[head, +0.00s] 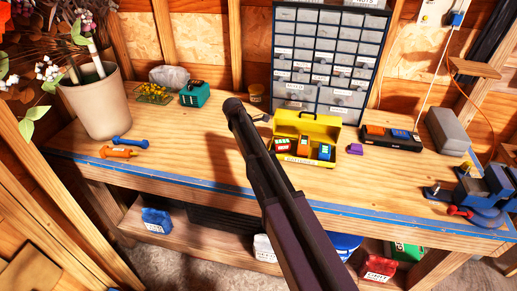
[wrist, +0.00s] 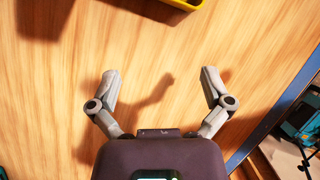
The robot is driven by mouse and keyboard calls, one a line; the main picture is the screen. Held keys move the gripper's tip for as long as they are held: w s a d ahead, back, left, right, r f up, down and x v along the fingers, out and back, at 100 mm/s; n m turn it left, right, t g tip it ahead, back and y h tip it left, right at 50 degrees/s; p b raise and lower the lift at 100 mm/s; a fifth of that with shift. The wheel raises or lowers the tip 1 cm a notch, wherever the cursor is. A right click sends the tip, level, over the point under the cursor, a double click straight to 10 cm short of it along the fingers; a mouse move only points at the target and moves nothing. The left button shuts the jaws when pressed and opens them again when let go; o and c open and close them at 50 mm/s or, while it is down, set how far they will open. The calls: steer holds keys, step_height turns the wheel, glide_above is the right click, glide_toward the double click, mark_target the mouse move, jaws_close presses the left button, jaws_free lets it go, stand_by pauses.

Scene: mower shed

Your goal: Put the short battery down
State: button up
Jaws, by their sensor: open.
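My gripper (wrist: 160,82) is open in the wrist view, its two grey fingers spread wide over bare wood with nothing between them. In the head view my dark arm reaches over the bench and hides the gripper. Battery-like blocks, one red (head: 282,146), one orange (head: 303,148) and one blue (head: 325,152), sit in an open yellow box (head: 308,122). A teal block (head: 195,94) stands at the back left of the bench. I cannot tell which of these is the short battery.
The wooden workbench (head: 200,150) has clear room around my arm. A black tray (head: 405,143) with orange and blue blocks, a purple piece (head: 355,149) and a drawer cabinet (head: 325,60) are to the right. A plant pot (head: 97,105) and screwdriver-like tools (head: 118,153) are left.

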steer(key=s+d+m, duration=0.2)
steer(key=s+m, duration=0.1)
steer(key=s, duration=0.1)
steer(key=s+d+m+y, duration=0.1)
steer(key=s+d+m, duration=0.2)
steer(key=s, duration=0.2)
steer(key=s+d+f+m+y, duration=0.1)
steer(key=s+d+m, duration=0.1)
steer(key=s, duration=0.3)
steer(key=shift+d+m+g, duration=0.3)
steer(key=shift+d+m, duration=0.1)
steer(key=s+d+m+y, duration=0.2)
steer(key=s+d+m, duration=0.2)
steer(key=s+m, duration=0.6)
steer(key=shift+s+d+f+y, duration=0.2)
steer(key=shift+s+y, duration=0.1)
steer(key=shift+s, duration=1.65)
